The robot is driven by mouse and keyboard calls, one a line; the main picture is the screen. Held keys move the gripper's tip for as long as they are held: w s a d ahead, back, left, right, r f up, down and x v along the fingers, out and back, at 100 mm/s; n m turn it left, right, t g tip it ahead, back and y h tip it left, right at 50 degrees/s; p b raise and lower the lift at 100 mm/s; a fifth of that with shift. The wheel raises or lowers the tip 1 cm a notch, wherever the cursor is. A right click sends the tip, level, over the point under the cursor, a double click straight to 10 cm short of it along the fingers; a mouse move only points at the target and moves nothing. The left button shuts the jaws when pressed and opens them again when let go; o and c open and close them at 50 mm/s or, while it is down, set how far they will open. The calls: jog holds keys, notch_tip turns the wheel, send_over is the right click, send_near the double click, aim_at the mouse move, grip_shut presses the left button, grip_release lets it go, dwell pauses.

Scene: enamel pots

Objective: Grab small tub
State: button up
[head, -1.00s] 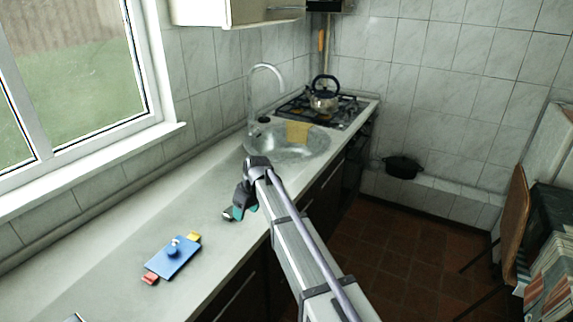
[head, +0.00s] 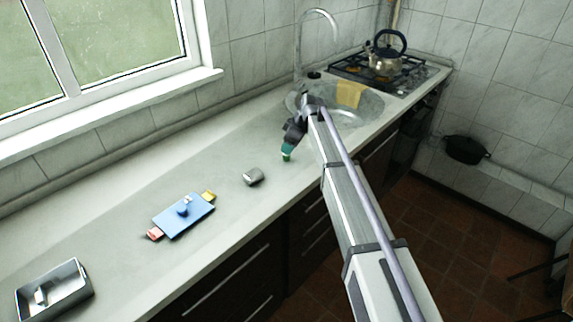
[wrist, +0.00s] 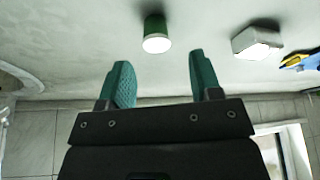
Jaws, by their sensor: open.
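A small green cylindrical tub (wrist: 155,32) with a pale top stands on the counter in the wrist view. It lies ahead of my gripper (wrist: 160,66) and lines up with the gap between the two teal fingers. The fingers are spread, with nothing between them. In the head view the green tub (head: 286,157) shows just below my gripper (head: 290,146), partly hidden by it.
A blue board (head: 184,215) with a blue knob and red and yellow ends lies farther left. A metal tray (head: 82,285) with something in it is at the lower left. The sink (head: 365,108) and hob with kettle (head: 384,62) are behind. Counter around the tub is clear.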

jog(key=shift+f, duration=0.25)
jog(key=b+x, duration=0.4)
jog(key=x, duration=0.1)
jog(key=shift+w+a+f+b, duration=0.1)
jog(key=shift+w+f+b, duration=0.05)
jog(key=shift+w+b, duration=0.15)
jog(key=shift+s+r, duration=0.1)
jog(key=shift+r, duration=0.1)
jog(key=c, duration=0.9)
